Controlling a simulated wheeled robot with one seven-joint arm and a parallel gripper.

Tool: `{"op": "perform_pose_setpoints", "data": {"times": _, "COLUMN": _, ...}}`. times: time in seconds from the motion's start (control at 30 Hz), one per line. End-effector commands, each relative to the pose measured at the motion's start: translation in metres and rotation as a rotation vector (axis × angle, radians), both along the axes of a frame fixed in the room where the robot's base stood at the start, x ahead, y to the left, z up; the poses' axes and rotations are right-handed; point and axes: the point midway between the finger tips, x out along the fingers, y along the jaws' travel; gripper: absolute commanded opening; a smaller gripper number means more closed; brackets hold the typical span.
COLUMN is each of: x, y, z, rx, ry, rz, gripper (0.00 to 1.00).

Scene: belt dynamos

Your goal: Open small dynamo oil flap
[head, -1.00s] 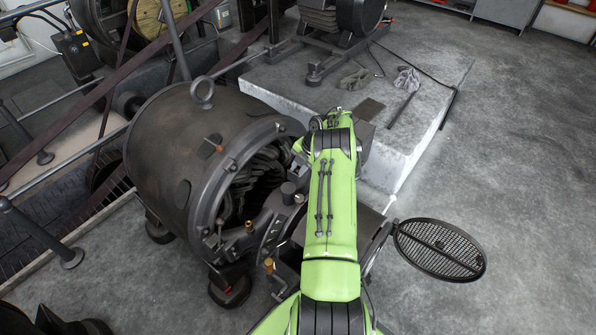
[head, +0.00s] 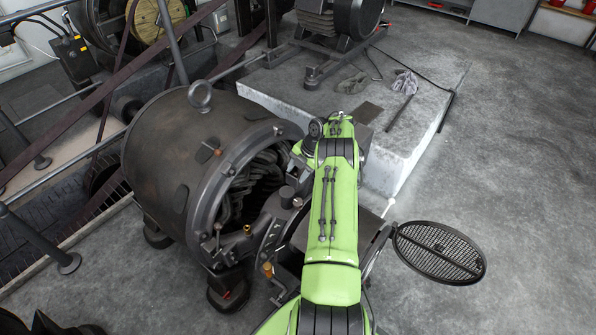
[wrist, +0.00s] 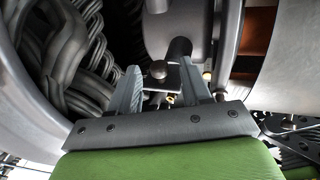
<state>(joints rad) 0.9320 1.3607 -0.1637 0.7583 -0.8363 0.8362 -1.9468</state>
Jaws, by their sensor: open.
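The dynamo (head: 165,150) stands at the left in the head view, a dark rounded housing with a lifting ring on top and an open end showing coiled windings. In the wrist view my gripper (wrist: 157,78) is open, its two grey fingers pointing toward a grey cylindrical bearing part (wrist: 172,38). A small plate with a round knob (wrist: 158,68), possibly the oil flap, shows between the fingers. I cannot tell whether the fingers touch it. In the head view my green arm hides the fingers and the flap.
Thick windings (wrist: 70,60) lie close to the left of my gripper. A round mesh cover (head: 438,250) sticks out at the right on its hinge. A pale concrete plinth (head: 270,85) stands behind my arm. The floor at the right is clear.

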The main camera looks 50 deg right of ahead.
Motion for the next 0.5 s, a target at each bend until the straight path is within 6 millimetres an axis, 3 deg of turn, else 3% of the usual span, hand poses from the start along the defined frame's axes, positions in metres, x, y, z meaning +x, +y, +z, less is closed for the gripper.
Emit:
{"op": "perform_pose_setpoints", "data": {"times": 0.17, "x": -0.004, "y": -0.003, "z": 0.014, "rx": -0.001, "ry": -0.002, "rz": -0.001, "gripper": 0.48}}
{"op": "perform_pose_setpoints", "data": {"times": 0.5, "x": -0.031, "y": -0.022, "z": 0.104, "rx": -0.002, "ry": -0.003, "rz": -0.002, "gripper": 0.48}}
